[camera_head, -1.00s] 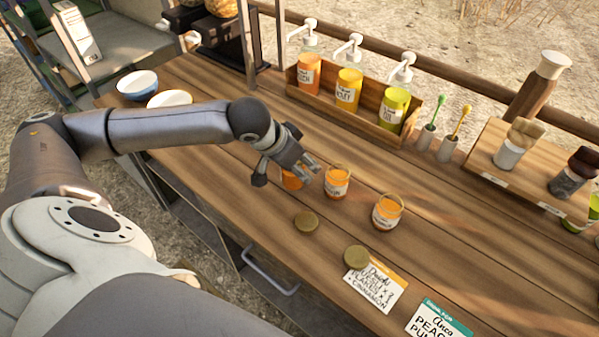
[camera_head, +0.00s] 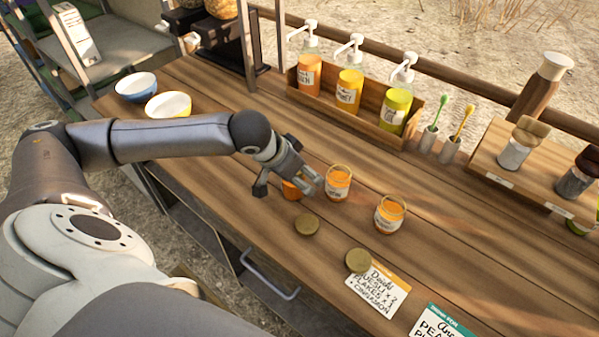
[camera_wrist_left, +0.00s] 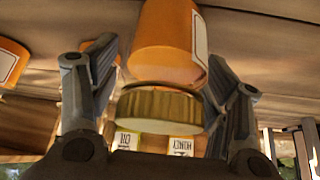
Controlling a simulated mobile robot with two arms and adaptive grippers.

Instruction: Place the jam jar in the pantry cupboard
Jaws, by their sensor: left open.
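A jar with orange contents (camera_head: 291,190) stands on the wooden counter, partly hidden by my left gripper (camera_head: 306,184). In the left wrist view an orange jar (camera_wrist_left: 165,42) with a ribbed gold lid (camera_wrist_left: 160,110) and a white label lies between the two spread fingers. My left gripper (camera_wrist_left: 160,100) is open around it, with gaps at both sides of the lid. Two open orange jars, one (camera_head: 338,184) just right of the gripper and one (camera_head: 389,214) further right, stand on the counter. I cannot tell which part is the pantry cupboard. My right gripper is not in view.
Two loose lids (camera_head: 306,225) (camera_head: 358,260) lie near the front edge, by handwritten cards (camera_head: 378,288). A metal handle (camera_head: 270,275) is on the counter's front. A wooden box (camera_head: 370,115) of pump bottles stands behind. Bowls (camera_head: 137,87) are at the left.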

